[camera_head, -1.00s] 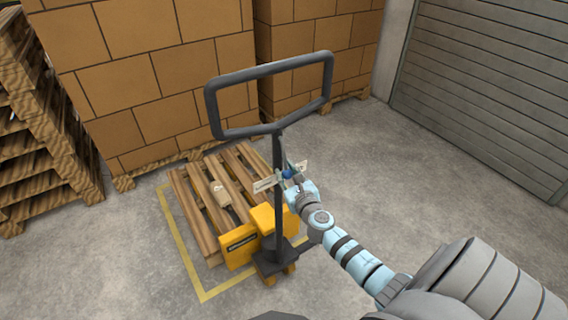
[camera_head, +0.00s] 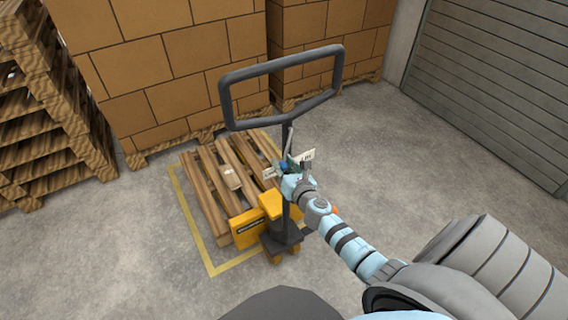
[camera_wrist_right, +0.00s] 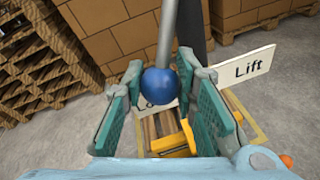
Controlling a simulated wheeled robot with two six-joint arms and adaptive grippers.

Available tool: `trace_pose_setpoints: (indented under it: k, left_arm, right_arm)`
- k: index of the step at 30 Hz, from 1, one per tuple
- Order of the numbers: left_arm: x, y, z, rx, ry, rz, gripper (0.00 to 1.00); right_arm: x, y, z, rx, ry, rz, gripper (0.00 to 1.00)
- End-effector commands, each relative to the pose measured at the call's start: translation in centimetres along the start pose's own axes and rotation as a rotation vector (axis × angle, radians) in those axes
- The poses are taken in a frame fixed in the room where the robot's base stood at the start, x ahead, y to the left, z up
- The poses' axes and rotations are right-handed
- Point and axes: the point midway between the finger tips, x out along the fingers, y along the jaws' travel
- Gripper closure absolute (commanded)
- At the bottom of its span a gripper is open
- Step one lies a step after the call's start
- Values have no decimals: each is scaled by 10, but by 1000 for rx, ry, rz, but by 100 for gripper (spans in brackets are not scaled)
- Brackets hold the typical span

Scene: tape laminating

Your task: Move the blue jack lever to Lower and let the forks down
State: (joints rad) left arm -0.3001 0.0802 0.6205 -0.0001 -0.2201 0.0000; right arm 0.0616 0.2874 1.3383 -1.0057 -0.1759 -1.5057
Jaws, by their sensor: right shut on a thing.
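The blue lever knob (camera_wrist_right: 160,83) sits on a grey rod between the fingers of my right gripper (camera_wrist_right: 160,110), which is shut on it. In the head view the right gripper (camera_head: 287,173) is at the jack's dark handle post (camera_head: 286,140). In the right wrist view the knob is in front of a white sign (camera_wrist_right: 147,106) reading "Lo", the rest hidden. The "Lift" sign (camera_wrist_right: 247,68) is to the right, clear of the knob. The yellow pallet jack (camera_head: 247,229) stands at a wooden pallet (camera_head: 207,190); its forks are hidden. My left gripper is out of view.
Stacked cartons (camera_head: 165,70) stand behind, stacked pallets (camera_head: 45,150) at left, a shutter (camera_head: 490,90) at right. The floor to the right is clear.

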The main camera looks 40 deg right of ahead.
Motion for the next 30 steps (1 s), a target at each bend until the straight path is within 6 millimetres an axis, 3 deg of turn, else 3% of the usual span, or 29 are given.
trace_pose_setpoints:
  k: [7, 8, 11, 20, 23, 30]
  left_arm:
    - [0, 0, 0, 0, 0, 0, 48]
    - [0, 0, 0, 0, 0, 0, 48]
    - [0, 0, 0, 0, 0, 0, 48]
    - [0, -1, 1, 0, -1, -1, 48]
    - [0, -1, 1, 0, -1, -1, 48]
    - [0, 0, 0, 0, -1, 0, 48]
  right_arm:
    - [0, 1, 0, 2, -1, 3, 100]
    - [0, 1, 1, 2, -2, 3, 69]
    - [0, 1, 1, 2, -2, 3, 53]
    - [-1, 0, 0, 0, -1, 1, 53]
    - [-10, 0, 0, 0, -2, 0, 53]
    - [-72, 0, -1, 0, 1, 2, 53]
